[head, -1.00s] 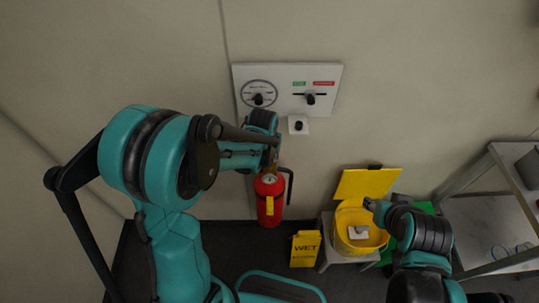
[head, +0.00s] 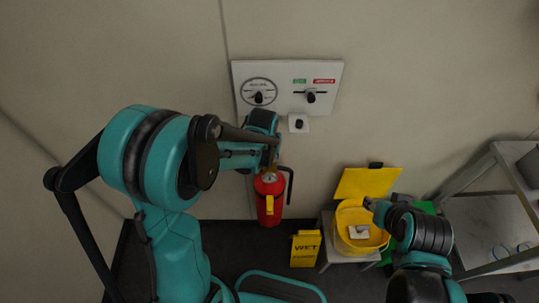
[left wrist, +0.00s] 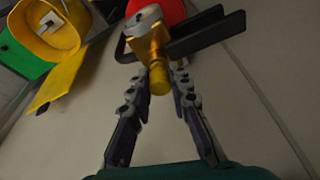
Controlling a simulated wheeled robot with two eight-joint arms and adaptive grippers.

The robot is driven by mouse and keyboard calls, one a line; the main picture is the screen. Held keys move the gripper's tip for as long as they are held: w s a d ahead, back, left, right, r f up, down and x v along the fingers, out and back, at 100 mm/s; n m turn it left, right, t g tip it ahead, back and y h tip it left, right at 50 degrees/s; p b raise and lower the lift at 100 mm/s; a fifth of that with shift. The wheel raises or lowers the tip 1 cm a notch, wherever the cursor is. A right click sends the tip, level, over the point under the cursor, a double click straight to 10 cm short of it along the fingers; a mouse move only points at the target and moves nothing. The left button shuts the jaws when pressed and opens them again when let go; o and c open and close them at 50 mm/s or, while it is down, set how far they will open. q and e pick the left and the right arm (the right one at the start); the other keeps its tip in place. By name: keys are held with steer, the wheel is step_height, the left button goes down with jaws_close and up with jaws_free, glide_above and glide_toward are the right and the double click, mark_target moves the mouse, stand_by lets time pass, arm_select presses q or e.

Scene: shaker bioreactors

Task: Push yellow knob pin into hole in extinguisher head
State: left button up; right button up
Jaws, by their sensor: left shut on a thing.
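The red fire extinguisher (head: 267,207) stands upright against the wall in the head view; its red body also shows at the top of the left wrist view (left wrist: 172,10). Its brass-coloured head (left wrist: 147,47) has a round gauge and black handles (left wrist: 195,36). The yellow knob pin (left wrist: 159,80) lies against the near face of the head, in line with it. My left gripper (left wrist: 158,76) is shut on the knob, one finger on each side. How deep the pin sits is hidden. In the head view my left gripper (head: 271,157) is at the extinguisher's top. My right gripper (head: 373,205) is by the yellow bin, its fingers unclear.
A wall panel (head: 325,72) with a dial and a slider is above the extinguisher, with a small knob plate (head: 299,124) below it. A yellow wet-floor sign (head: 305,249) and an open yellow bin (head: 343,240) are to the right. A metal shelf (head: 485,215) stands far right.

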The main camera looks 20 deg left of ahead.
arm_select(q)
steer(key=o, duration=0.9)
steer(key=v, duration=1.2)
